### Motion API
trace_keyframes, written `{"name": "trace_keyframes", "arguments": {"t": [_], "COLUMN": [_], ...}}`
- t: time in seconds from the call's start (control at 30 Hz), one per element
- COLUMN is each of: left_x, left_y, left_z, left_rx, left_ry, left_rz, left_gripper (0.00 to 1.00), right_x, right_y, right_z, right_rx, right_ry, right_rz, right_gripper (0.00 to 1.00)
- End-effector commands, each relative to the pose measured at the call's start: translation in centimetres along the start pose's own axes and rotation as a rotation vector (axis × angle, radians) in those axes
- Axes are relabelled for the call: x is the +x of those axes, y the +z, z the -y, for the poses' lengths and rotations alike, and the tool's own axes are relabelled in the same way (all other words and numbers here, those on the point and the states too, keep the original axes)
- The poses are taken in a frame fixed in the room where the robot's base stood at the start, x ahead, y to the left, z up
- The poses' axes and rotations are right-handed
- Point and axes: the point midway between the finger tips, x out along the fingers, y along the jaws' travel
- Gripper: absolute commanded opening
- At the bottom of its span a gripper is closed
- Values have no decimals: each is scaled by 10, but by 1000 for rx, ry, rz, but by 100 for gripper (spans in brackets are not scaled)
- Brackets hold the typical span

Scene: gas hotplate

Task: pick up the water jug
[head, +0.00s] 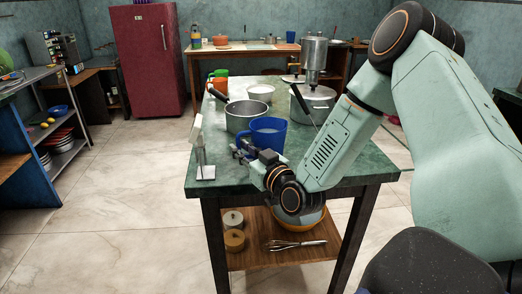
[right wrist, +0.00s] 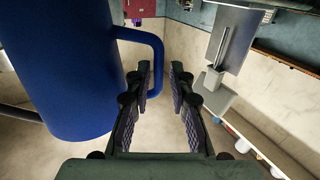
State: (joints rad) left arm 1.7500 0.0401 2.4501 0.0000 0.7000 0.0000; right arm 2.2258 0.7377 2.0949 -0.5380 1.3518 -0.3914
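The blue water jug (head: 268,134) stands on the green-topped table near its front edge. In the right wrist view the jug (right wrist: 62,75) fills the left side, with its handle (right wrist: 157,62) reaching right. My right gripper (head: 243,152) is low over the table, just left of and in front of the jug. In the right wrist view my right gripper (right wrist: 160,75) is open, its two fingers apart. The handle shows between the fingertips or just beyond them, partly hidden by the left finger. Contact cannot be told. My left gripper is not in view.
A metal pot (head: 244,116) stands close behind the jug, and a lidded pot (head: 314,104) stands behind right. A pale upright stand (head: 202,155) is at the table's left front edge, close to my right gripper. Some tabletop (head: 222,180) in front is clear.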

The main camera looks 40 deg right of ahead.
Motion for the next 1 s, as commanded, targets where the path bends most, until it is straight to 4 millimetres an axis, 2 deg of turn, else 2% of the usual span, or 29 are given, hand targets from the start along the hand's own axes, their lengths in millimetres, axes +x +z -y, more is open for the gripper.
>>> {"name": "trace_keyframes", "arguments": {"t": [0.1,0.23,0.47,0.7,1.0], "left_x": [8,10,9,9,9], "left_y": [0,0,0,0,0], "left_z": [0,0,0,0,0], "left_rx": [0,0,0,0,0], "left_ry": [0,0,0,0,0], "left_rz": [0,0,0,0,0], "left_gripper": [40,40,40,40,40], "right_x": [17,26,28,28,28], "right_y": [2,1,0,0,1], "right_z": [2,3,4,4,4], "right_rx": [-5,-2,0,0,0], "right_ry": [-4,-3,-5,-4,-4], "right_rz": [-1,1,1,1,2], "right_gripper": [22,22,21,0,0]}}
